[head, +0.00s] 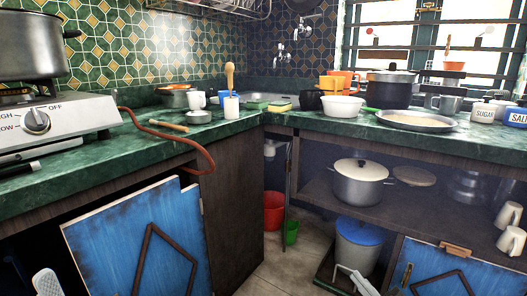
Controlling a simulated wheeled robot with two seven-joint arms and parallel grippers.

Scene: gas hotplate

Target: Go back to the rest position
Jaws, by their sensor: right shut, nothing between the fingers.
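My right gripper (350,274) is low at the bottom edge, right of centre, in front of the lower shelf area. It is shut and empty, clear of the counter. A white part of my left gripper (47,283) shows at the bottom left corner, below the hotplate and in front of the dark cabinet opening. Its fingers are not clear enough to tell open from shut. The gas hotplate (75,118) stands on the green counter at left, with its knob (37,121) facing me and a large pot (28,45) on top.
A blue cabinet door (140,240) stands at lower left; another (460,270) is at lower right. An orange hose (190,144) hangs over the counter edge. A lidded pot (360,183) sits on the shelf, with a blue-lidded bin (358,245) below. Some floor (275,270) is clear.

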